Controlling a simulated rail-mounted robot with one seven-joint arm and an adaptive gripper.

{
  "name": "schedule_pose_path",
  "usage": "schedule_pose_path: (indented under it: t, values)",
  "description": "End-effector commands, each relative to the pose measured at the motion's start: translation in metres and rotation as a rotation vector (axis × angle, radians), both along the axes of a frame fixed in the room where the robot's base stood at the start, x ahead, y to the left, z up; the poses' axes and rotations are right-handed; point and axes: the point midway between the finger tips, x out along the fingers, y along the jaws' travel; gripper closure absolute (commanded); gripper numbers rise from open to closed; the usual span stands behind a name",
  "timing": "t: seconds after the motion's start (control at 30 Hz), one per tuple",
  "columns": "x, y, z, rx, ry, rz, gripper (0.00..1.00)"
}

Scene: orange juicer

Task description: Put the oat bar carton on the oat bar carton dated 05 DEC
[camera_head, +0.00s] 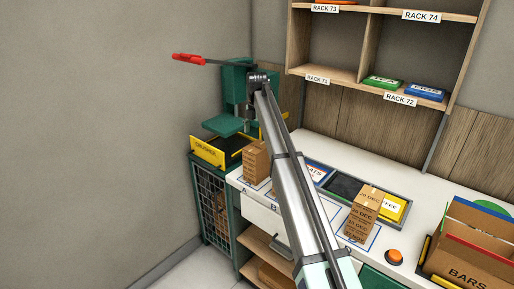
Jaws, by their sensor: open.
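A tall brown carton shape (363,214) with DEC print on its faces stands on a blue-outlined spot on the white counter (315,144), right of my arm. Its small print is hard to read, and I cannot tell whether it is one carton or a stack. Another brown carton shape (256,162) stands on the counter left of my arm, its date not legible. My arm reaches up from the bottom across the counter. The small dark piece at its far end appears to be my gripper (259,80), in front of the green press; no carton shows in it, and its fingers are too small to make out.
A green press (234,84) with a red handle and yellow-edged tray stands back left, above a mesh cage (213,210). A dark tray (346,187) holds a yellow packet. A BARS box (468,250) and orange button (394,257) are right. Shelves (340,72) hang behind.

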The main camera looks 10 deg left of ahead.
Motion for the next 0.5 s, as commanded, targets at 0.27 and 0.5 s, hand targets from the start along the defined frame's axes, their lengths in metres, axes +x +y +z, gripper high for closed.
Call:
schedule_pose_path:
  t: [0.27, 0.5]
  values:
    - [0.001, 0.0, 0.04, 0.001, -0.001, 0.0, 0.0]
    - [0.0, 0.0, 0.05, 0.0, 0.001, 0.0, 0.0]
